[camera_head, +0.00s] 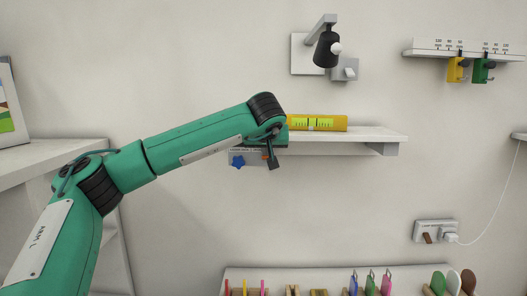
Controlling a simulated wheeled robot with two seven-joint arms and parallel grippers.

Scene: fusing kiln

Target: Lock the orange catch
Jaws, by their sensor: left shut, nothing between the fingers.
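My left arm reaches in from the left, and its gripper (271,161) points down in front of the wall shelf's left part. Its dark fingers are shut and empty. A small orange piece (264,156) shows right beside the fingers. It is too small to tell whether this is the orange catch, how it is set, or whether the fingers touch it. The wrist and gripper hide what lies behind them. My right gripper is not in view.
A wall shelf (375,135) holds a yellow level (330,123). A black lamp (326,50) hangs above. A rack with coloured tools (310,275) stands below. The wall between shelf and rack is clear.

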